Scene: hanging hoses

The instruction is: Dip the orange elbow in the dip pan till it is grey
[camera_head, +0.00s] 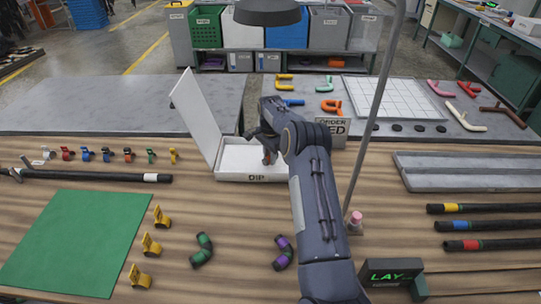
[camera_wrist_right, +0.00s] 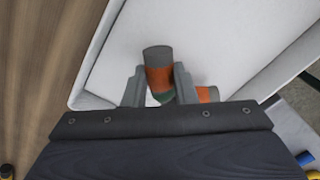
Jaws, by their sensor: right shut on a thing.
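The white dip pan (camera_head: 253,177), labelled DIP, stands at the table's middle with its lid raised on the left. My right gripper (camera_head: 268,147) reaches over the pan. In the wrist view the right gripper (camera_wrist_right: 160,92) is shut on the orange elbow (camera_wrist_right: 159,78), with the white pan floor behind it. The elbow has a grey end pointing up in that view, an orange band and a dark green part near the jaws. More orange shows right of the right finger. In the head view the elbow (camera_head: 267,158) is mostly hidden. My left gripper is not in view.
A thin grey pole (camera_head: 375,110) rises right of my right arm. A green mat (camera_head: 75,240) lies at left. Yellow clips (camera_head: 151,244) and two elbows, green-banded (camera_head: 202,250) and purple-banded (camera_head: 284,252), lie in front. Banded black hoses (camera_head: 490,225) lie at right.

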